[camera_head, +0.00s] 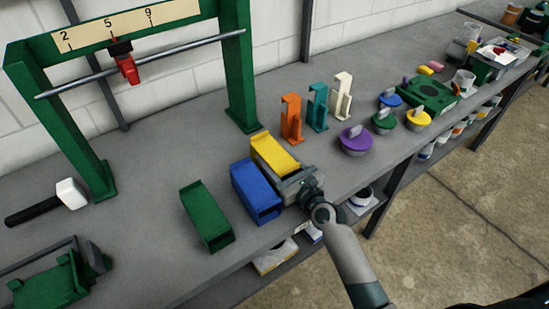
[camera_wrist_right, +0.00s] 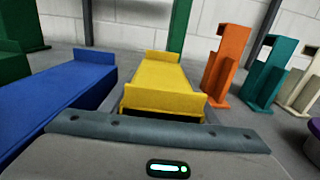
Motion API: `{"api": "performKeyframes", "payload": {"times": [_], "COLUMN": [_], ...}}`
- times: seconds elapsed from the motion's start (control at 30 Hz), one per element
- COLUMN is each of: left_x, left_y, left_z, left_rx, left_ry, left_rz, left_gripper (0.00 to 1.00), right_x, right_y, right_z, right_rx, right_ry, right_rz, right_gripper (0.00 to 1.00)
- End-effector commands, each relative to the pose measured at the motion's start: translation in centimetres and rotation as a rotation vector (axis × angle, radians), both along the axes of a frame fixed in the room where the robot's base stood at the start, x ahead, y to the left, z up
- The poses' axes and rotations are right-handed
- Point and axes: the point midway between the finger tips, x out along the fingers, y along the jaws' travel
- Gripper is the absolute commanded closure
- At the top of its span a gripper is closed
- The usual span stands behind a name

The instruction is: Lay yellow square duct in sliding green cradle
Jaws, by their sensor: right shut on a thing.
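The yellow square duct (camera_head: 274,153) lies lengthwise on the grey bench, just right of the blue duct; any small gap beneath it cannot be told. My right gripper (camera_head: 295,182) is shut on its near end. In the right wrist view, the yellow duct (camera_wrist_right: 165,85) stretches straight ahead from the jaws, its raised end lips showing. A green piece on a dark rail, which looks like the sliding cradle (camera_head: 50,286), sits at the lower left, partly cut off by the frame. My left gripper is not in view.
The blue duct (camera_head: 254,190) and green duct (camera_head: 207,216) lie left of the yellow one. Orange (camera_head: 291,120), teal (camera_head: 317,108) and white (camera_head: 342,96) brackets stand to its right. Bench between mallet and green duct is clear.

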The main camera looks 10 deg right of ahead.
Motion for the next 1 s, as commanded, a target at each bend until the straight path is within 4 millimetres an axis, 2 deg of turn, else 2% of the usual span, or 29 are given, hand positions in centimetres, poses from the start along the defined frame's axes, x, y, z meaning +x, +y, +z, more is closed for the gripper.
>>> {"api": "performKeyframes", "payload": {"times": [0.17,0.2,0.27,0.3,0.7,0.87,1.0], "left_x": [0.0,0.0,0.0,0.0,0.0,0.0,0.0], "left_y": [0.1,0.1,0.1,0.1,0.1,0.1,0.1], "left_z": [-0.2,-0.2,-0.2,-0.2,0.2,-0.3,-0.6], "left_rx": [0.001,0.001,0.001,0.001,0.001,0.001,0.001], "left_ry": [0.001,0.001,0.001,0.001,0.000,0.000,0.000], "left_rz": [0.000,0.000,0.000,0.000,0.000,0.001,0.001], "left_gripper": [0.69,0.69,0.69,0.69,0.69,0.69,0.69], "right_x": [0.0,0.0,0.0,0.0,0.0,-1.3,-3.2], "right_y": [0.0,0.0,0.0,0.0,0.0,-0.5,-1.2], "right_z": [-0.2,-0.3,-0.2,-0.2,0.2,-0.1,-0.1], "right_rx": [0.001,0.000,0.000,0.000,-0.001,0.001,0.000], "right_ry": [-0.002,0.000,0.000,0.000,-0.001,0.000,0.001], "right_rz": [0.000,0.000,0.000,0.000,0.000,-0.001,0.000], "right_gripper": [0.74,0.43,0.29,0.27,0.27,0.27,0.27]}}
